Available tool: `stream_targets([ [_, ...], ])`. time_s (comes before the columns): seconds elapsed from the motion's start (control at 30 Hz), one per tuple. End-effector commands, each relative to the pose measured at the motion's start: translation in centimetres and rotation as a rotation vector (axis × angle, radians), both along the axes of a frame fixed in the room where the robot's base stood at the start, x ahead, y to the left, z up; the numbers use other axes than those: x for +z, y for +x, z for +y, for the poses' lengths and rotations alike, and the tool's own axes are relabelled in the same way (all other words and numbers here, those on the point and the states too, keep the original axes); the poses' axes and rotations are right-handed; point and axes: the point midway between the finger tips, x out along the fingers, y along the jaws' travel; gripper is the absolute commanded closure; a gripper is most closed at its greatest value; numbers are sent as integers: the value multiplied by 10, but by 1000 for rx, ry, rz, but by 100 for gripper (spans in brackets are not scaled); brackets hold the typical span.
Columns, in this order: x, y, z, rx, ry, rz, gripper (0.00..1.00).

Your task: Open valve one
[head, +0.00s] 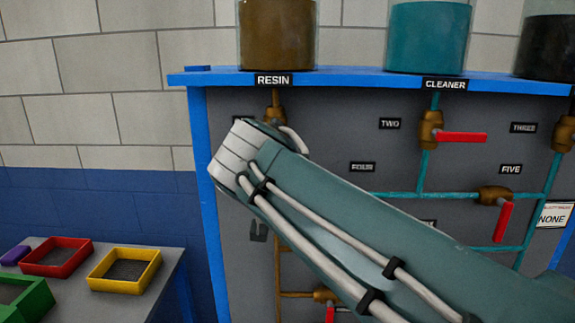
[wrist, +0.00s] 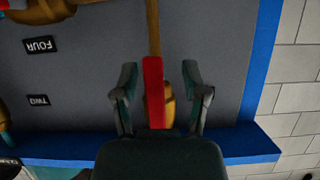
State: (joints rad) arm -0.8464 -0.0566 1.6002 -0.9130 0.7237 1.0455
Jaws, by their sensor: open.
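Valve one is the brass valve (head: 274,113) on the brown pipe under the RESIN tank; my arm covers most of it in the head view. Its label is largely hidden too. In the upside-down wrist view the brass body (wrist: 167,106) shows behind a red handle (wrist: 153,92), which lies lengthwise along the brown pipe. My gripper (wrist: 160,79) is open, one finger on each side of the red handle, with visible gaps. I cannot tell how deep the handle sits between the fingers.
Valve two (head: 431,130) has a red handle pointing sideways; valve five (head: 495,196) has one hanging down. Another brass valve (head: 323,295) is low on the panel. The blue shelf edge (head: 350,80) bears the tanks. Coloured bins, including a yellow one (head: 124,271), stand at left.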

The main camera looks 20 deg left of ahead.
Motion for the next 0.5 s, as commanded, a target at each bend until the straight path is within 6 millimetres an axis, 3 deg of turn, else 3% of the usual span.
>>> stream_targets([
  [0.23, 7, -11, -3, 1, 2, -3, 43],
  [0.5, 27, -61, -13, 5, 3, -2, 43],
])
